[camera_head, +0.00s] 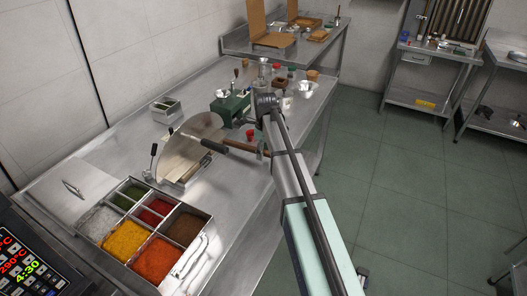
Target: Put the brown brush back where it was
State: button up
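A long brown handle (241,147) with a darker left end lies roughly level over the metal counter (231,192). Its left end meets a rounded metal sheet (203,128), and its right end reaches my arm. I cannot tell whether this handle belongs to the brown brush or to a metal tool; no bristles show clearly. My gripper (243,123) appears as a small dark shape at the end of my arm, just above the handle. Its fingers are too small and too covered by my arm to tell whether they hold anything.
A tray (207,218) of several colourful toppings stands at the counter's near end, beside an oven panel (28,262). A green box (230,105), small jars and a metal container (166,110) stand farther back. Cardboard boxes (274,40) are on the far table.

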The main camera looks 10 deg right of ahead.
aim_at(265, 151)
notch_tip(265, 151, up, 12)
jog(key=b, duration=0.2)
jog(key=shift+d+r, duration=0.15)
jog(key=shift+r, duration=0.05)
dwell(0.3)
